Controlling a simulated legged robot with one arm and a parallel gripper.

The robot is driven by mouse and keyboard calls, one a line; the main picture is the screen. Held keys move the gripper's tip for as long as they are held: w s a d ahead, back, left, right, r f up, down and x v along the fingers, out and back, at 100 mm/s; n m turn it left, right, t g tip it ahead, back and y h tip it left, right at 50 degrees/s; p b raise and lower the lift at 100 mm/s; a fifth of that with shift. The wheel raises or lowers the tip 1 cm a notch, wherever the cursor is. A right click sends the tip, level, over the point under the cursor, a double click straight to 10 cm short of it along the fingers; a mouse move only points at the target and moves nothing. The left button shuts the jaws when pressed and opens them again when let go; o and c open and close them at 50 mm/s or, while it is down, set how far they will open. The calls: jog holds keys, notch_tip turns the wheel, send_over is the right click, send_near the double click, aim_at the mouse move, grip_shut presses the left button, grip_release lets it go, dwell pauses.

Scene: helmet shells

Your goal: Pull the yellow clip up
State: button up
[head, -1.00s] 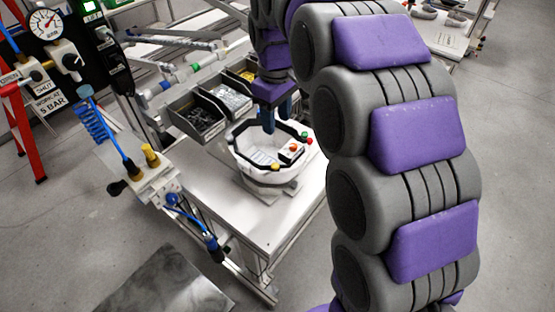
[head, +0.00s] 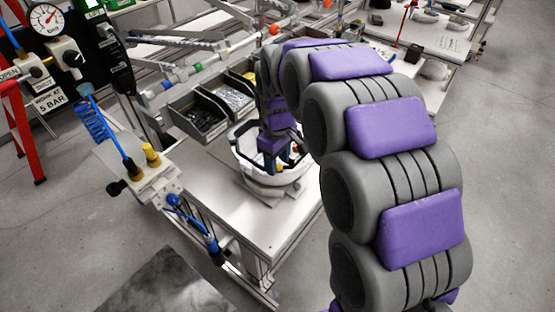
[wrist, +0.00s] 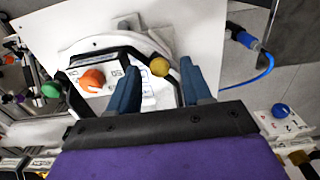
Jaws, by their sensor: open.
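In the wrist view the yellow clip (wrist: 160,66) shows as a round yellow knob beside the black rim band of the white helmet shell (wrist: 158,40). My gripper (wrist: 158,42) is open. The yellow knob lies between its two blue fingers, closer to the right one, and neither finger clearly touches it. How far it is below the fingertips I cannot tell. In the head view my gripper (head: 276,163) is down at the white shell (head: 245,163) on the table, and the yellow knob is hidden there.
An orange knob (wrist: 93,80) on a small white box sits just left of the fingers, and a green knob (wrist: 50,90) farther left. Grey parts bins (head: 198,118) stand behind the shell. A fixture with yellow caps (head: 151,155) is at the table's left. The front tabletop (head: 215,195) is clear.

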jog(key=shift+c, duration=0.4)
grip_shut()
